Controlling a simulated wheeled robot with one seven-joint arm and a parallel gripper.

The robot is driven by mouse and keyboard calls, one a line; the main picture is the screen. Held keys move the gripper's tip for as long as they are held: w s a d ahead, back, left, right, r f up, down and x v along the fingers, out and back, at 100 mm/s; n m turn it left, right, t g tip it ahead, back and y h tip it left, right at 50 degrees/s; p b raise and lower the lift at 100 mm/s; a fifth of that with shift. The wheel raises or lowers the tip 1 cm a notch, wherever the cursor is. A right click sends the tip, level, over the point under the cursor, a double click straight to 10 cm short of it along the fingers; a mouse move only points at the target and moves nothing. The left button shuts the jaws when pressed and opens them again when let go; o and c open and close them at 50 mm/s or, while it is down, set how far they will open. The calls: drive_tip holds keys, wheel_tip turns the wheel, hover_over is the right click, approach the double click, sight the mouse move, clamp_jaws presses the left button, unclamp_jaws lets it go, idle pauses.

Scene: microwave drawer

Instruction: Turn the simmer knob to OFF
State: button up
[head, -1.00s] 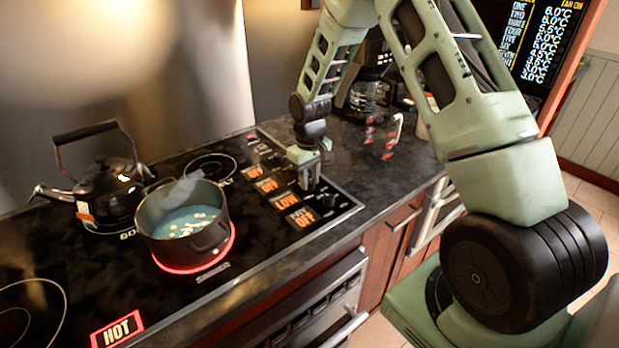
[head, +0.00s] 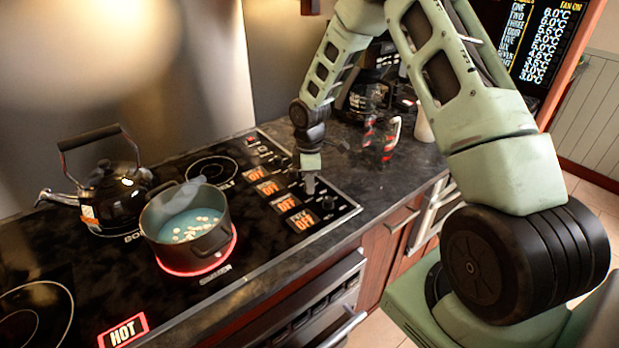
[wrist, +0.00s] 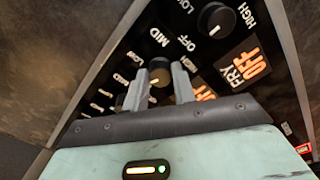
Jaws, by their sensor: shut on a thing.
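My gripper (wrist: 161,84) points down at the stove's control strip, its two fingers shut on the simmer knob (wrist: 160,70), a black dial beside the fry knob. In the head view my gripper (head: 310,187) covers most of that knob. The orange display in line with it (head: 286,203) appears to read OFF. In the wrist view only part of that display (wrist: 204,93) shows past the right finger. The knob's pointer is hard to read between the fingers.
The fry knob (wrist: 216,19) stands close by; its display (wrist: 241,63) reads FRY OFF. A pot (head: 187,228) with blue liquid sits on a glowing red burner. A black kettle (head: 112,190) stands behind it. A HOT sign (head: 123,330) is lit at front left.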

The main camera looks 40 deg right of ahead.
drive_tip(key=shift+w+r+n+p, duration=0.15)
drive_tip(key=shift+n+p, duration=0.45)
drive_tip(key=shift+n, duration=1.2)
drive_tip(key=o, duration=1)
wheel_tip(320, 180, up, 17)
drive_tip(key=b, duration=0.2)
drive_tip(key=shift+r+b, duration=0.15)
drive_tip(key=shift+b, duration=0.15)
